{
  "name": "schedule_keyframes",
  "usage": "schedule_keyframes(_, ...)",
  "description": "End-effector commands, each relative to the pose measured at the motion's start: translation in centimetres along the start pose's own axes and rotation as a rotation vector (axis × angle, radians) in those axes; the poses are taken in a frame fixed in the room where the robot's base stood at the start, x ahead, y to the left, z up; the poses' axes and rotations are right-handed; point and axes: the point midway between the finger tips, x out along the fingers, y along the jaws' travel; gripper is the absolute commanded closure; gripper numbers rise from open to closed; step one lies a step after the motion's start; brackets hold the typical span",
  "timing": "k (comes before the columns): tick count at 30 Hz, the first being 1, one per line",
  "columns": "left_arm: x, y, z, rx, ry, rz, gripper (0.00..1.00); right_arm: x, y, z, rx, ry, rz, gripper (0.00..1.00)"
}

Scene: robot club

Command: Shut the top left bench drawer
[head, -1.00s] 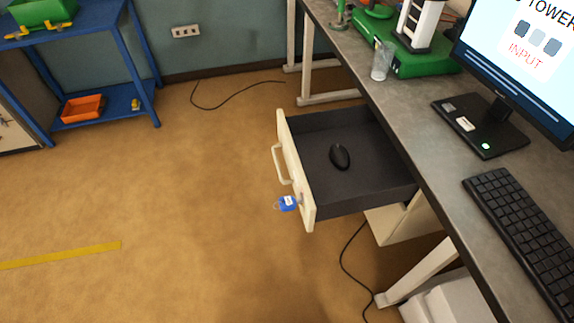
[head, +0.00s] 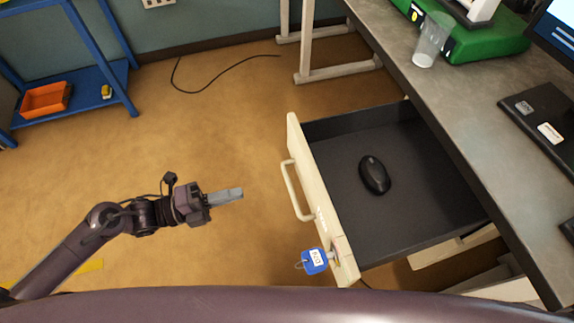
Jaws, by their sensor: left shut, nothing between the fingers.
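The top bench drawer (head: 335,211) stands pulled out from under the bench, with its cream front facing left and a dark inside. Its pale bar handle (head: 292,190) is on the front. A black mouse (head: 374,175) lies in the drawer. A blue key tag (head: 314,261) hangs at the near end of the front. My left gripper (head: 240,193) is shut and empty, left of the handle and apart from it, pointing right toward the drawer front. My right gripper is not in view.
A blue shelf (head: 85,95) with an orange bin (head: 46,99) stands at the far left. A black cable (head: 215,80) lies on otherwise open floor.

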Motion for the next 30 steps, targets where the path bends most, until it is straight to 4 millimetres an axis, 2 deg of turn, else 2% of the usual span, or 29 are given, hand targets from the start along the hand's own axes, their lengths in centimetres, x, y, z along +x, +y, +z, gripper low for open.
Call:
schedule_keyframes(3, 1.4, -0.3, 0.1, 0.004, -0.001, -0.006, 1.00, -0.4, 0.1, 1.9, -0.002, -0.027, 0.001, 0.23)
schedule_keyframes(8, 4.5, -0.5, 0.2, 0.002, -0.002, -0.008, 1.00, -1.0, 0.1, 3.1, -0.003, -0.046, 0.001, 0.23)
schedule_keyframes(18, 11.3, -0.4, 0.2, 0.000, -0.004, -0.005, 1.00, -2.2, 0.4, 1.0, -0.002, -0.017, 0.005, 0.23)
schedule_keyframes(24, 13.3, -0.2, 0.2, 0.001, -0.005, -0.002, 1.00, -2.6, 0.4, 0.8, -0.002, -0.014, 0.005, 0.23)
schedule_keyframes(30, 13.7, -0.1, 0.2, 0.002, -0.004, 0.001, 1.00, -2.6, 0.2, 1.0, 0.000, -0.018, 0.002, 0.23)
